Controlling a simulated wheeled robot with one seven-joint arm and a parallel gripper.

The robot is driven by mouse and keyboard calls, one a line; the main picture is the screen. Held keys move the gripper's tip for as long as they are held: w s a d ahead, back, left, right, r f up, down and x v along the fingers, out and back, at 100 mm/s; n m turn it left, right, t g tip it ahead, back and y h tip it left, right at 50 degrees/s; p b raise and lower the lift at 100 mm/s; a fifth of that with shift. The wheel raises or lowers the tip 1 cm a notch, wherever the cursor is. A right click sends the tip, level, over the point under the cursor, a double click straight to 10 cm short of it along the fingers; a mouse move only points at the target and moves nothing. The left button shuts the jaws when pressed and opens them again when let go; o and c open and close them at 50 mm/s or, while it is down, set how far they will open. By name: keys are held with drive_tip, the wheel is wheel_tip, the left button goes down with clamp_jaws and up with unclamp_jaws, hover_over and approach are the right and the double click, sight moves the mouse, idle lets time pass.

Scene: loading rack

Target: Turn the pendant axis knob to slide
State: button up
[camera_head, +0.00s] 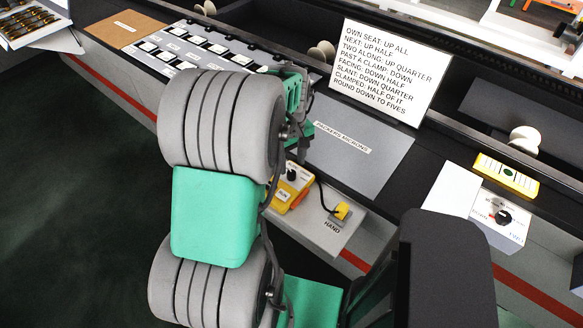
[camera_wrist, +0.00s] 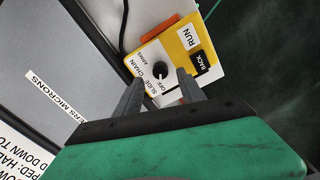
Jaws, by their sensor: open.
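The yellow pendant (camera_head: 283,199) sits on the grey ledge at the front of the bench. In the wrist view the pendant (camera_wrist: 184,38) shows a black axis knob (camera_wrist: 159,83) on a white label. In the head view my arm hides part of the gripper.
Next to the knob are a RUN label (camera_wrist: 188,38) and a black BACK button (camera_wrist: 203,65). A yellow plug (camera_head: 342,210) on a cable sits by the HAND label. A written sign (camera_head: 385,70) stands behind. Another dial box (camera_head: 500,216) is at right.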

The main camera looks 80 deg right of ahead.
sight(291, 172)
wheel_tip(291, 172, down, 4)
drive_tip(key=shift+f, duration=0.15)
drive_tip(key=shift+c, duration=0.6)
clamp_jaws()
